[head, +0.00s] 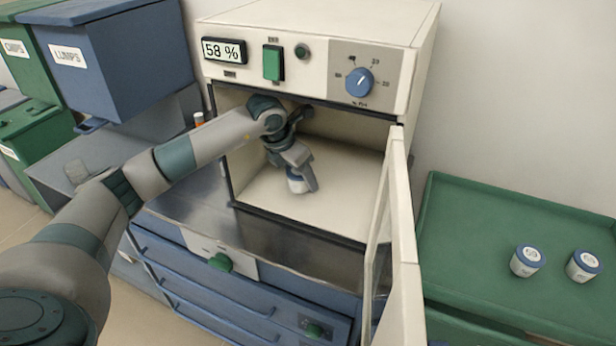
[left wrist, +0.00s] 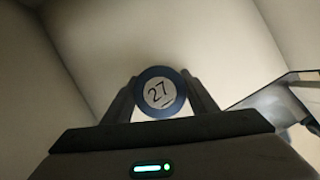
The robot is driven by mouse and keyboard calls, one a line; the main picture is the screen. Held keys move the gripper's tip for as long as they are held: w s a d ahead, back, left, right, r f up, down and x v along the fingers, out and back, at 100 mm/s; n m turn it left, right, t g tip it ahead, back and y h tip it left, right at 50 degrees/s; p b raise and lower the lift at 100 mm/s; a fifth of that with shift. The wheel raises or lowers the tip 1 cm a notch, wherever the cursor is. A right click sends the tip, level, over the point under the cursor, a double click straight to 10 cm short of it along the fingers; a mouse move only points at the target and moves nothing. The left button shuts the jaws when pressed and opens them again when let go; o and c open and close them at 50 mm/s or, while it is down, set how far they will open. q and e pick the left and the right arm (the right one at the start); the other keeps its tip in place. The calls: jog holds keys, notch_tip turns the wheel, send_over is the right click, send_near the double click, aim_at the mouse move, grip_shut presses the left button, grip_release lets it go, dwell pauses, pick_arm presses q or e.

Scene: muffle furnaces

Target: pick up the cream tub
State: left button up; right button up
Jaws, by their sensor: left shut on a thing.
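The cream tub (head: 297,184) is small, with a cream body and a blue rim. It is inside the open furnace chamber, held between the fingers of my left gripper (head: 304,178). In the left wrist view, the tub's round lid (left wrist: 160,93) shows a blue ring and a white label reading 27. The fingers of my left gripper (left wrist: 163,100) are shut on both sides of it. I cannot tell whether the tub touches the chamber floor. My right gripper is not in view.
The furnace (head: 315,30) shows 58 %. Its open glass door (head: 395,230) stands to the right of the chamber. A green tray (head: 470,215) at right holds two similar tubs (head: 527,260) (head: 583,265). Blue and green bins (head: 115,50) stand at left.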

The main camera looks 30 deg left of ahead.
pick_arm(q)
jog(key=s+a+b, duration=0.1)
jog(key=s, duration=0.3)
jog(key=s+a+b, duration=0.1)
jog(key=s+a, duration=0.1)
jog(key=s, duration=0.2)
jog(key=s+a+b, duration=0.1)
jog(key=s, duration=0.4)
jog(key=shift+s+a+f, duration=0.1)
jog(key=shift+a, duration=0.3)
jog(key=shift+s+a+b, duration=0.2)
jog(key=shift+s+b, duration=0.15)
jog(key=shift+s, duration=0.35)
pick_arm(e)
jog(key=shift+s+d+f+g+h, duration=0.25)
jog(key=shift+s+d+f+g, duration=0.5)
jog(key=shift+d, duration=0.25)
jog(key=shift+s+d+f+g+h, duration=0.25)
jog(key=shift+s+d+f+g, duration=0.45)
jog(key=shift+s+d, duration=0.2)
